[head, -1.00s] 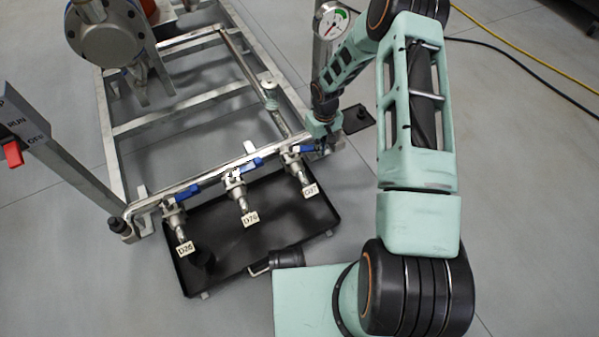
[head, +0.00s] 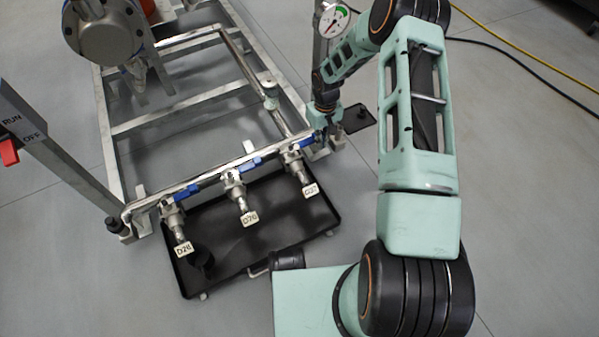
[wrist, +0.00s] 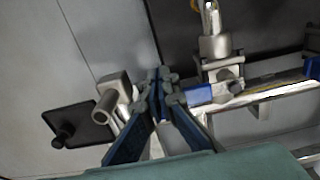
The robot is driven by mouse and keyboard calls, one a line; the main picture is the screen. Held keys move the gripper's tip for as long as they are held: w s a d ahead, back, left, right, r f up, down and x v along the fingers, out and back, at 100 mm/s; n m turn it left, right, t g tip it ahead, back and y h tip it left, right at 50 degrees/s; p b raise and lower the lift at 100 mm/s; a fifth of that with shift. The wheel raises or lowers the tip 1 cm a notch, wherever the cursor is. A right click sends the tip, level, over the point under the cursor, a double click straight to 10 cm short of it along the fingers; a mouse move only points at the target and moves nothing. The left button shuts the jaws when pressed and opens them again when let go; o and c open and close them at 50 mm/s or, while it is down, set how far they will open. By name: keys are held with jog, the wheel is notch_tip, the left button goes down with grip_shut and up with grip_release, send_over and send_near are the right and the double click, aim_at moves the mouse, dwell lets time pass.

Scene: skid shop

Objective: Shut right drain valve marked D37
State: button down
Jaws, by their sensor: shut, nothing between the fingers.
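The right drain valve (head: 296,160) is at the right end of the row on the skid's front rail, with its D37 tag (head: 311,190) hanging below the outlet. Its blue lever (head: 304,145) lies roughly along the rail, across the outlet line. In the wrist view the valve body (wrist: 222,70) and the lever (wrist: 198,94) show just right of my fingers. My gripper (wrist: 161,76) is shut and empty beside the lever's outer end. Whether a finger touches the lever I cannot tell. In the head view my gripper (head: 324,138) is small and partly hidden by the wrist.
The D76 valve (head: 234,187) and the leftmost valve (head: 174,215) stand on the same rail, blue levers along it. A black drip tray (head: 270,230) lies beneath. A gauge (head: 331,20) and a frame foot with dark plate (head: 357,118) are near my arm.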

jog(key=shift+s, duration=0.1)
notch_tip(320, 180, up, 7)
jog(key=s+p, duration=0.1)
jog(key=p, duration=0.3)
jog(key=shift+d+p, duration=0.25)
jog(key=shift+p, duration=0.05)
dwell(0.4)
dwell(0.4)
